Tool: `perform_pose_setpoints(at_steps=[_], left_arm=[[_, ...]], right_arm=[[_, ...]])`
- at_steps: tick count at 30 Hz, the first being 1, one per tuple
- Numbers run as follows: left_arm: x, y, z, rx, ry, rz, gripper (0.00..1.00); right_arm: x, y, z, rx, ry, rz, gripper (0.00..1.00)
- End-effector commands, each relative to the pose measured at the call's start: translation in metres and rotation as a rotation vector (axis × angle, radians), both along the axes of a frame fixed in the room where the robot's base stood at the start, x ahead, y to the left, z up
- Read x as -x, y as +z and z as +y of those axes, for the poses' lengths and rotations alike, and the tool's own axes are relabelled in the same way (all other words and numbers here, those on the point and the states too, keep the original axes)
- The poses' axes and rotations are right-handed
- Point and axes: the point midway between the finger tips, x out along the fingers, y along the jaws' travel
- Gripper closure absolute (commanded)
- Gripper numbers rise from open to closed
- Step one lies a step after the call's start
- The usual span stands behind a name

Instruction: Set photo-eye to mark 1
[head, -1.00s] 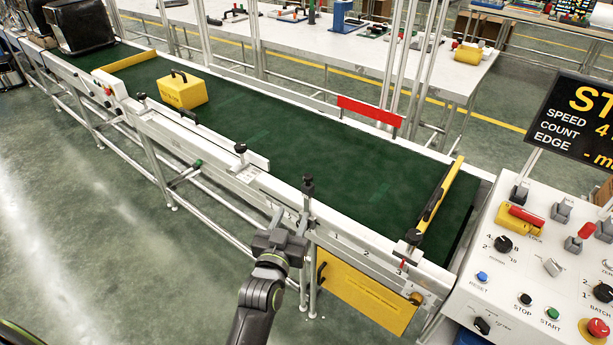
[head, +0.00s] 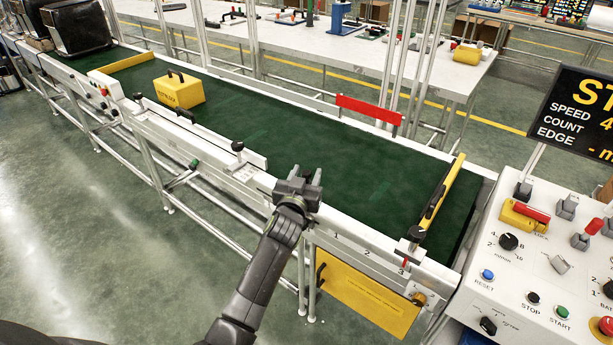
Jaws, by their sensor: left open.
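My left gripper (head: 306,178) is open at the near rail of the conveyor, its fingers pointing away from me. The black-knobbed post on that rail, possibly the photo-eye, is hidden behind the gripper. I cannot tell whether the fingers touch it. Marks 1, 2 and 3 run along the near rail face (head: 367,252), to the right of the gripper. A yellow bar (head: 442,198) crosses the belt at the right end. Its black-knobbed clamp (head: 414,233) has a red pointer near mark 3. My right gripper is out of view.
A yellow case (head: 180,92) sits on the green belt (head: 255,125), toward the left. A red plate (head: 368,110) stands at the far rail. The control panel (head: 545,245) and black display (head: 585,115) stand at the right. The belt's middle is clear.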

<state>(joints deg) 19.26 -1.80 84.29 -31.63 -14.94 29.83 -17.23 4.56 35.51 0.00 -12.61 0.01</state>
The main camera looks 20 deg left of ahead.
Motion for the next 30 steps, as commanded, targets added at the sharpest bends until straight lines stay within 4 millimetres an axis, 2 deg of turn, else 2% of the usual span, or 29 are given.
perform_pose_setpoints(at_steps=[4,12,22,30], left_arm=[[-0.0076,0.0000,0.0005,-0.001,0.000,0.000,0.57],[-0.0083,0.0003,0.0006,0.000,0.001,0.000,0.57],[-0.0081,0.0002,0.0005,0.000,0.000,0.000,0.99],[-0.0089,0.0000,0.0029,-0.001,0.001,0.000,1.00]], right_arm=[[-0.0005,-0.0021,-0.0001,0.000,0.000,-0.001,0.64],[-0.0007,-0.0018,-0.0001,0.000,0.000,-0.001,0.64],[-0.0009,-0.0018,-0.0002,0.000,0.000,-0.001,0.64],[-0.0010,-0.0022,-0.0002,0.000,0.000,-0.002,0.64]])
